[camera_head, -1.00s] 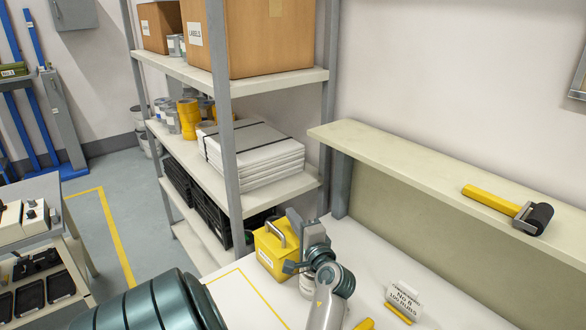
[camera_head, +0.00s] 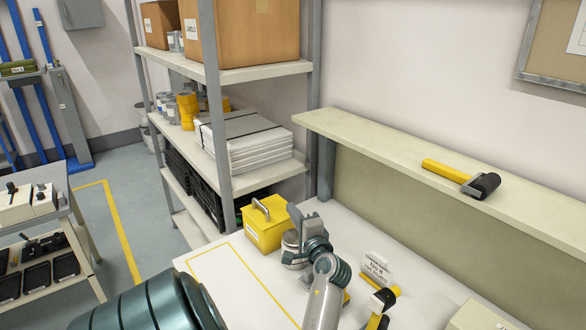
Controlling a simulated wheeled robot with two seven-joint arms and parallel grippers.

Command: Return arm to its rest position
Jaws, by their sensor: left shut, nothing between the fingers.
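My left gripper (camera_head: 297,213) is at the centre bottom, above the white worktop (camera_head: 350,228). Its grey fingers point up and away from the teal wrist. It is shut and empty. My right gripper is out of view.
A shelving unit (camera_head: 215,140) stands at the back left. The front-left worktop is clear.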

